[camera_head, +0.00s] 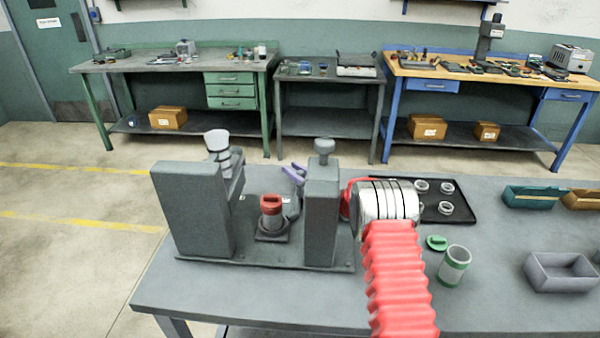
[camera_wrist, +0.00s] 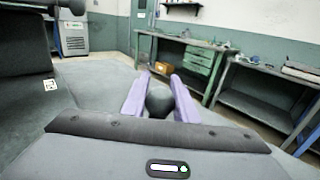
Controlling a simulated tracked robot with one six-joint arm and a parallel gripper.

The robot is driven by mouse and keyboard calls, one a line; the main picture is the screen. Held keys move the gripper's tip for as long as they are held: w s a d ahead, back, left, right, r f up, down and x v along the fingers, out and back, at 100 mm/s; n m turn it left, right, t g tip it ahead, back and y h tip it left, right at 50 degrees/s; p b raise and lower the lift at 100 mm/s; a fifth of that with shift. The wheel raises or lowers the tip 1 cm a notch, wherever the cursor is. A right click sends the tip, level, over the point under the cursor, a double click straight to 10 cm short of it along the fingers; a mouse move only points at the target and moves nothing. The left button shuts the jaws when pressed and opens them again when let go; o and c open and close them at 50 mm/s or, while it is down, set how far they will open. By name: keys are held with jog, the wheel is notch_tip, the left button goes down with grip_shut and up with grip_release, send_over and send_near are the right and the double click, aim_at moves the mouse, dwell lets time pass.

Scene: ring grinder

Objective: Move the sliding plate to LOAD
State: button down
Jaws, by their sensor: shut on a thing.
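The grinder (camera_head: 205,215) stands on the table with two dark grey upright blocks on a base plate. Between the blocks, a red-capped cylinder (camera_head: 271,212) stands on a small dark square plate (camera_head: 272,236); I cannot tell for sure that this is the sliding plate. No LOAD mark is readable. My gripper (camera_head: 295,172) shows as purple fingers just left of the right block, which hides part of it. In the wrist view, its two purple fingers (camera_wrist: 160,98) are shut around a dark grey rounded knob (camera_wrist: 158,99).
The right block (camera_head: 321,215), with a knob on top, stands close to my wrist. A black tray (camera_head: 430,212) with several rings, a green-banded cup (camera_head: 453,268), a green lid (camera_head: 437,242) and a grey bin (camera_head: 562,274) lie to the right. The front left table edge is clear.

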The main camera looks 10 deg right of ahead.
jog(key=shift+d, duration=0.1)
jog(key=c, duration=1.4)
grip_release()
jog(key=shift+d, duration=0.15)
jog(key=shift+s, duration=0.2)
jog(key=v, duration=1.3)
jog(key=shift+s+d, duration=0.2)
jog(key=shift+d, duration=0.1)
